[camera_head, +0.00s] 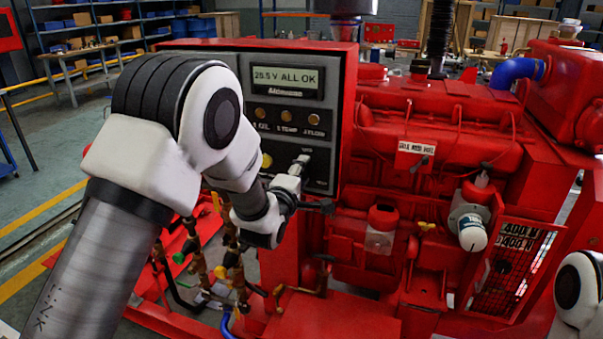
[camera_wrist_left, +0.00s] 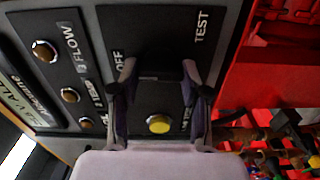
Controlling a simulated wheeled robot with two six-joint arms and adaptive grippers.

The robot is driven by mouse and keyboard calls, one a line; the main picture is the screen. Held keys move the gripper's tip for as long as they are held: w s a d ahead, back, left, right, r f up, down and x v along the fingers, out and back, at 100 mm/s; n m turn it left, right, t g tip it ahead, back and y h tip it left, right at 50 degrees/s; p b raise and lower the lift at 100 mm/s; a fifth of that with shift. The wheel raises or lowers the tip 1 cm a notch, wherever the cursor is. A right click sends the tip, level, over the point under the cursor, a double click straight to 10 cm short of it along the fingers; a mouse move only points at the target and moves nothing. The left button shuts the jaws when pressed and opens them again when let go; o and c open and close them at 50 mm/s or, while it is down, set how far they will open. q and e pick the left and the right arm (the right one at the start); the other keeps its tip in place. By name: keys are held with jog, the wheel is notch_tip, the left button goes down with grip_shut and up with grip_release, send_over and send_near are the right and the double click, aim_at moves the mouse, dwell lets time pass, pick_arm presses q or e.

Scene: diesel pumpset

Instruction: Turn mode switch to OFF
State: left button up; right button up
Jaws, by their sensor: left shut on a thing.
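The mode switch (camera_wrist_left: 155,68) is a small dark knob on the black panel, mostly hidden between my left fingers in the left wrist view. The labels OFF (camera_wrist_left: 118,62) and TEST (camera_wrist_left: 201,27) show beside it; another label lower down is partly covered. My left gripper (camera_wrist_left: 160,70) is shut on the switch, with one finger on each side. In the head view my left gripper (camera_head: 302,163) is against the lower right of the control panel (camera_head: 242,100), and the switch's pointing direction cannot be told. My right gripper is out of view.
A yellow button (camera_wrist_left: 159,124) lies close to the fingers. The panel's display (camera_head: 286,78) reads 25.5 V ALL OK, above several indicator lamps. The red engine (camera_head: 430,130) stands to the right, with pipes and valves (camera_head: 235,265) below the left gripper.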

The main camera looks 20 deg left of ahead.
pick_arm(q)
jog(key=o, duration=1.1)
jog(key=shift+o, duration=0.2)
jog(key=s, duration=1.2)
jog(key=shift+a, duration=0.25)
